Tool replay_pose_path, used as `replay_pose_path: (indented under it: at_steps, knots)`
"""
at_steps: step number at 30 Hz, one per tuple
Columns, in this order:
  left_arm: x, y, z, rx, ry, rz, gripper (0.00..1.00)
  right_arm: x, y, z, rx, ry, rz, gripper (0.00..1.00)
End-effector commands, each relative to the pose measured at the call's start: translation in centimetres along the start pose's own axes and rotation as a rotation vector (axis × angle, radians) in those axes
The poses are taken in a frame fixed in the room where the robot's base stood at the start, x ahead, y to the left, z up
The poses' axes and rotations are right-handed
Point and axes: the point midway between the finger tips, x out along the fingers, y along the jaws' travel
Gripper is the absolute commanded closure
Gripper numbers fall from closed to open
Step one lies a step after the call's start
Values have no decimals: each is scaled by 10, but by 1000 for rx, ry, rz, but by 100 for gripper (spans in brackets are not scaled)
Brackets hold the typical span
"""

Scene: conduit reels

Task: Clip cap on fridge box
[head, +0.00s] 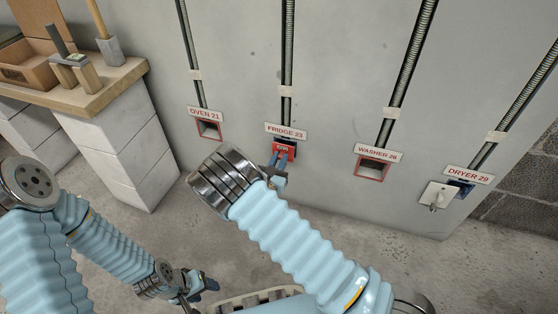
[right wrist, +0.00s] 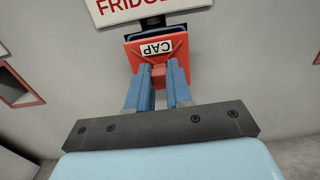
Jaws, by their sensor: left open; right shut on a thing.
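The red cap (head: 283,147) is at the fridge box under the "FRIDGE 23" label (head: 286,131). In the right wrist view the cap (right wrist: 176,44) bears a white "CAP" label and lies over the lower part of the dark fridge box (right wrist: 152,24), whose upper edge shows above it. My right gripper (head: 279,157) is shut on the cap's red grip block, also seen in the right wrist view (right wrist: 158,83). I cannot tell whether the cap is clipped in. My left gripper (head: 197,288) is open, low and away from the wall.
The oven box (head: 209,130) and washer box (head: 371,168) are open red-framed boxes on either side. A wooden bench (head: 88,92) with tools and a wooden tray stands at left.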

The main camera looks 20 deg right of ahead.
Motion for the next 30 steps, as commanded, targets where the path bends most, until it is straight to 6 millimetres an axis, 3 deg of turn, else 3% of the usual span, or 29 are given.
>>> replay_pose_path:
  at_steps: [30]
  knots:
    - [2,-1,0,0,0,0,43,15,0,0,0,0,0,100]
